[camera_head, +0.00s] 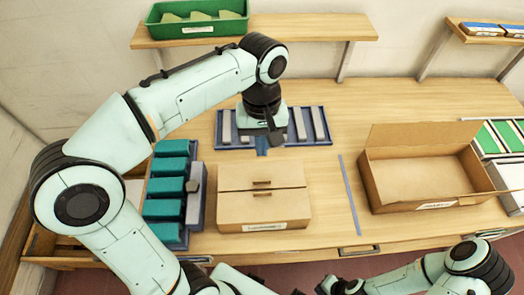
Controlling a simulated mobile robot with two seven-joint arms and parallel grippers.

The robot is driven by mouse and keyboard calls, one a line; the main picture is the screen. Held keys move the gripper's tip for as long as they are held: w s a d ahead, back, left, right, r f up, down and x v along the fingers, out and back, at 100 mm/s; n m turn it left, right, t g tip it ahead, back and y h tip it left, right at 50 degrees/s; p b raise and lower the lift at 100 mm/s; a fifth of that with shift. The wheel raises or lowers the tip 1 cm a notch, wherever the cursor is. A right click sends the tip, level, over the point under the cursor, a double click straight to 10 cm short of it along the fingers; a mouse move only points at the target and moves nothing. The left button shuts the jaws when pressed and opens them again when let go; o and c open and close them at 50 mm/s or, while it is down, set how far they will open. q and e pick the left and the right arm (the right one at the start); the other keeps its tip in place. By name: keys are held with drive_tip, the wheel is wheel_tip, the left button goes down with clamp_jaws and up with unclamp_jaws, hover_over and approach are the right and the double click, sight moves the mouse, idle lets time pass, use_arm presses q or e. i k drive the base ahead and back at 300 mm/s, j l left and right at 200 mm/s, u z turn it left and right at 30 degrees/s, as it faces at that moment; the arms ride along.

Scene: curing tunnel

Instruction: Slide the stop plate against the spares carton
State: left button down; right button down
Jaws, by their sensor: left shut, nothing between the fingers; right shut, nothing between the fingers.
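A closed brown carton (264,207) stands mid-table, and an open brown carton (420,178) stands to its right. Their labels are too small to read, so I cannot tell which is the spares carton. I cannot surely identify the stop plate; a thin grey-blue strip (349,195) lies between the cartons, apart from both. My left gripper (275,137) is shut and empty, pointing down at the front edge of a blue tray (317,143) behind the closed carton. My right gripper (328,286) is shut and empty, low at the bottom edge and partly cut off.
The blue tray holds upright grey plates. Another blue tray (196,222) with teal blocks and a grey block (196,180) stands left of the closed carton. A green bin (197,30) sits on the shelf (310,27). The table (318,190) is clear around the strip.

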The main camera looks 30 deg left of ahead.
sight(196, 186)
drive_tip(key=k, duration=1)
